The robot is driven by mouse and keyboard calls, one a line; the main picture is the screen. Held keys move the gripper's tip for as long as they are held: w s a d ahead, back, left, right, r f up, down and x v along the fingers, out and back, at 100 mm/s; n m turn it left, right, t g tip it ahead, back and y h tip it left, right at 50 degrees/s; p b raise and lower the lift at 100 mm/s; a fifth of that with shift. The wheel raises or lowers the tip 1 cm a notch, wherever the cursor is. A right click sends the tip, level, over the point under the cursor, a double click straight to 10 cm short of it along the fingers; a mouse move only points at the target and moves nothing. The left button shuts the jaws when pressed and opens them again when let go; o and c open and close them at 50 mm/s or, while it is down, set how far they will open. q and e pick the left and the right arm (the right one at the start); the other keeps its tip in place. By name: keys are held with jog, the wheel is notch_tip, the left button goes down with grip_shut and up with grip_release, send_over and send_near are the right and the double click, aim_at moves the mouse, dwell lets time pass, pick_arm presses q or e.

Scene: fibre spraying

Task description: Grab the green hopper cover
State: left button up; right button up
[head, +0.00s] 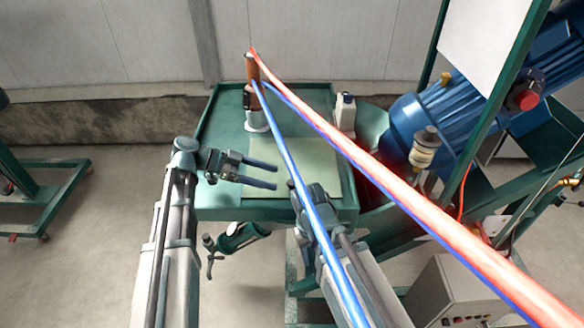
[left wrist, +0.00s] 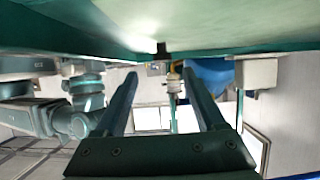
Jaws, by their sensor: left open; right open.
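A flat pale green panel (head: 318,160) lies on the green rimmed table (head: 211,124) in the head view. It looks like the hopper cover, but I cannot tell for sure. My left gripper (head: 276,176) is open and empty above the panel's left part, fingers pointing right. In the left wrist view its two fingers (left wrist: 158,74) are apart with nothing between them, and the green surface fills the top of the picture, upside down. My right gripper (head: 304,196) is near the table's front edge, partly hidden by the blue hose, and open.
A white bottle (head: 345,112) stands at the table's right rear. A blue motor (head: 430,118) is to the right.

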aim_at(289, 182)
pick_arm(q)
jog(key=b+x, duration=0.1)
jog(key=x, duration=0.1)
jog(key=b+x, duration=0.1)
jog(key=x, duration=0.2)
jog(key=shift+w+a+f, duration=0.15)
jog(key=shift+w+f, duration=0.05)
grip_shut()
